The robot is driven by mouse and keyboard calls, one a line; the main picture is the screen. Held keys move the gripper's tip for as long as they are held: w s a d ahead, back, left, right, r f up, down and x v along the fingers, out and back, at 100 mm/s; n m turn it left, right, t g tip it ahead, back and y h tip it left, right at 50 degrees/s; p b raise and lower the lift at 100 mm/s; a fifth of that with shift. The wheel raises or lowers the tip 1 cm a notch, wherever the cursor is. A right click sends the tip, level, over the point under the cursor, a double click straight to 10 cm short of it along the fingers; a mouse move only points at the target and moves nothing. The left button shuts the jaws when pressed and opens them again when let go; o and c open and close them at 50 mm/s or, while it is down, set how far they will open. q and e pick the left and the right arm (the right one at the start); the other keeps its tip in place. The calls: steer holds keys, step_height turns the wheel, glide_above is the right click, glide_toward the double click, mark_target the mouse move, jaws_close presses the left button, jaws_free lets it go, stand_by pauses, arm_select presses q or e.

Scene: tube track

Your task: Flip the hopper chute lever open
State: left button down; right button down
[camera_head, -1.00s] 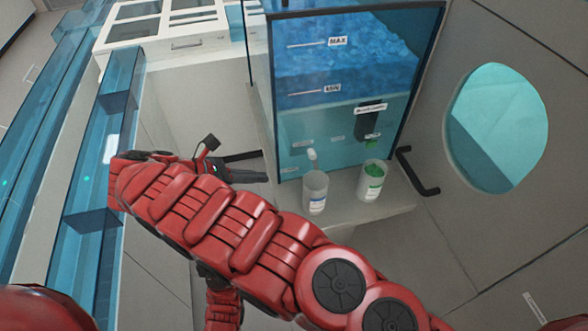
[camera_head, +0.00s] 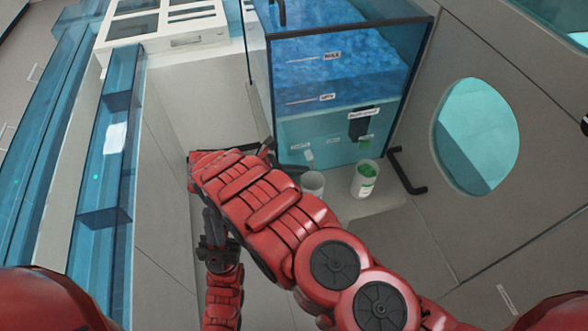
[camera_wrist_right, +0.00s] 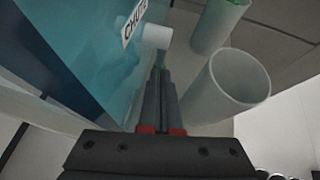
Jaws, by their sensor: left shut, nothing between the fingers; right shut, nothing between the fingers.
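The blue see-through hopper (camera_head: 300,128) stands at the top middle of the head view, with blue granules inside. A small white cylinder (camera_head: 309,156) sticks out low on its front. In the right wrist view this white cylinder (camera_wrist_right: 157,37) is beside a label reading "CHUT…". I cannot tell how the lever is set. My right gripper (camera_wrist_right: 157,72) is shut and empty, its tips just below the white cylinder; contact is unclear. In the head view my right forearm hides most of it. My left gripper (camera_head: 210,212) is shut and empty, low at left.
A white cup (camera_head: 312,183) stands below the white cylinder; it shows beside my fingers in the wrist view (camera_wrist_right: 228,88). A second cup with green contents (camera_head: 365,180) stands to its right. A black handle (camera_head: 405,172) is further right. Blue tube tracks (camera_head: 105,170) run along the left.

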steer(key=shift+f+b, duration=0.2)
steer(key=shift+b, duration=0.2)
steer(key=h+b, duration=0.1)
steer(key=b, duration=0.3)
steer(key=d+t+h+b, duration=0.1)
steer(key=b, duration=0.4)
steer(key=f+h+b, duration=0.1)
steer(key=b, duration=0.4)
steer(key=shift+w+d+n+t+h, duration=0.3)
steer(key=shift+h, duration=0.1)
steer(key=shift+d+r+b, duration=0.1)
steer(key=shift+r+b, duration=0.2)
steer(key=shift+b, duration=0.15)
steer(key=shift+r, duration=0.1)
